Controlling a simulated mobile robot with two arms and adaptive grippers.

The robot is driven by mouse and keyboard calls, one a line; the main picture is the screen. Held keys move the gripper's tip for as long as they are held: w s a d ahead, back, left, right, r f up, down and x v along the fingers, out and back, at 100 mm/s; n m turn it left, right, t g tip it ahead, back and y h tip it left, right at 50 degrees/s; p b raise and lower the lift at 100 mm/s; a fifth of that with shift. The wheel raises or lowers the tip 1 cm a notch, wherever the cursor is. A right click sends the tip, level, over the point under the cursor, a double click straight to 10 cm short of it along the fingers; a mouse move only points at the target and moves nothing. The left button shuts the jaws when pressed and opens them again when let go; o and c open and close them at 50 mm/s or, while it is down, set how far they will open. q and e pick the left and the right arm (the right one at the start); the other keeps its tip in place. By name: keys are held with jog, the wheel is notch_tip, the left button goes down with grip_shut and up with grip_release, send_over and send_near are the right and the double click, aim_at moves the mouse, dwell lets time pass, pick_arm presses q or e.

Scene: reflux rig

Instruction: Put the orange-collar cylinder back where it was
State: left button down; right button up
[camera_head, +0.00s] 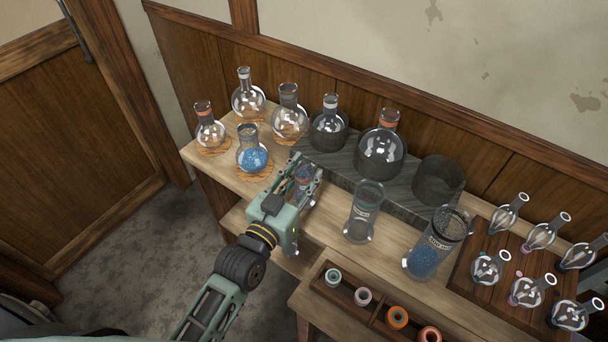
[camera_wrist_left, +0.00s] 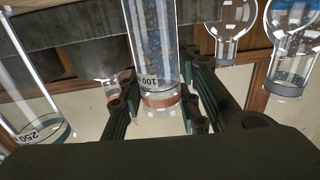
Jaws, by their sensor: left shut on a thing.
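My left gripper (camera_head: 308,177) is shut on the orange-collar cylinder (camera_head: 303,173), at the front of the table left of the middle. In the left wrist view the cylinder (camera_wrist_left: 153,45) is clear, holds blue grains and has a "100" mark. Its orange collar (camera_wrist_left: 160,101) sits between the fingers of the left gripper (camera_wrist_left: 157,110). I cannot tell whether its base touches the table. Two other cylinders stand to the right: a clear, empty-looking one (camera_head: 363,213) and a larger one with blue grains (camera_head: 431,250). My right gripper is not in view.
Several round flasks (camera_head: 247,100) stand on the left, one with blue contents (camera_head: 252,157). A wooden rack (camera_head: 480,262) of small flasks is right. A tray (camera_head: 376,322) of coloured rings is in front.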

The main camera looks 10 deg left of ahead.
pick_arm(q)
jog(key=shift+f, duration=0.15)
jog(key=c, duration=1.3)
grip_release()
jog(key=shift+r, duration=0.3)
jog(key=b+v, duration=0.1)
jog(key=v, duration=1.1)
